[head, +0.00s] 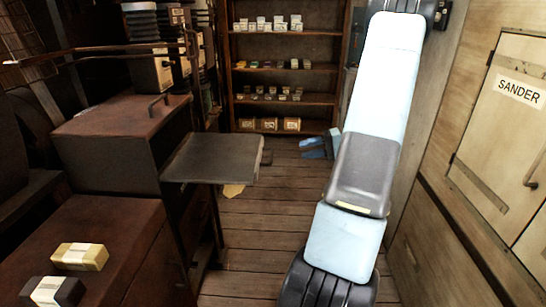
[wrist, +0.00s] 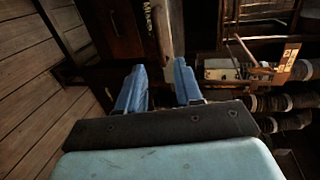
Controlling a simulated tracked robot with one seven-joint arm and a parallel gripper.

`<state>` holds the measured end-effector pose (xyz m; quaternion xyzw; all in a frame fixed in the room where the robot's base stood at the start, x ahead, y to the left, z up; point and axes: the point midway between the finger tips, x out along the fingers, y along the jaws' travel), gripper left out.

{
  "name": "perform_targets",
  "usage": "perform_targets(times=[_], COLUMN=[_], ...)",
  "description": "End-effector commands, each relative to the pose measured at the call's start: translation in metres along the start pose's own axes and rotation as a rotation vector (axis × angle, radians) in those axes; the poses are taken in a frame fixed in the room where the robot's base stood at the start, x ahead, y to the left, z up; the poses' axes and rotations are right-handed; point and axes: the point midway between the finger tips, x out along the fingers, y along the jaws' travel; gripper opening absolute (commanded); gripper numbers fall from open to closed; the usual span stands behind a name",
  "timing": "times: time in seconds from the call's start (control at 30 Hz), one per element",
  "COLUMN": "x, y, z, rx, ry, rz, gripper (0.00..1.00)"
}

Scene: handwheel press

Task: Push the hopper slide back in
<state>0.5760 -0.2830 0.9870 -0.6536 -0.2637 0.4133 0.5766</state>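My gripper (wrist: 160,70) shows in the wrist view with its two blue fingers apart and nothing clearly held between them. A pale grey upright bar (wrist: 168,38) lies beyond the fingertips, near the right finger; I cannot tell whether they touch. I cannot tell for sure which part is the hopper slide.
In the head view a dark metal shelf (head: 215,157) juts from the rusty machine (head: 120,128) at left. Yellow (head: 79,256) and dark (head: 52,291) blocks lie on a brown surface. Shelves (head: 283,54) stand behind, SANDER cupboard (head: 508,125) at right. Floor (head: 275,220) is clear in the middle.

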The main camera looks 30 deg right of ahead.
Motion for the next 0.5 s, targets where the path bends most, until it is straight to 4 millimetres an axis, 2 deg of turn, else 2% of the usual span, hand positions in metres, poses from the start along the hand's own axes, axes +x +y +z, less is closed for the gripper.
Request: perform_targets(times=[0.1, 0.23, 0.37, 0.5], x=[-0.006, -0.001, 0.015, 0.04], y=[0.007, 0.008, 0.008, 0.007], z=[-0.005, -0.006, -0.006, -0.006], rx=[-0.002, -0.003, -0.002, -0.003], ry=[0.024, 0.029, 0.028, 0.026], rz=[-0.024, -0.031, -0.031, -0.03], gripper=[0.35, 0.35, 0.35, 0.35])
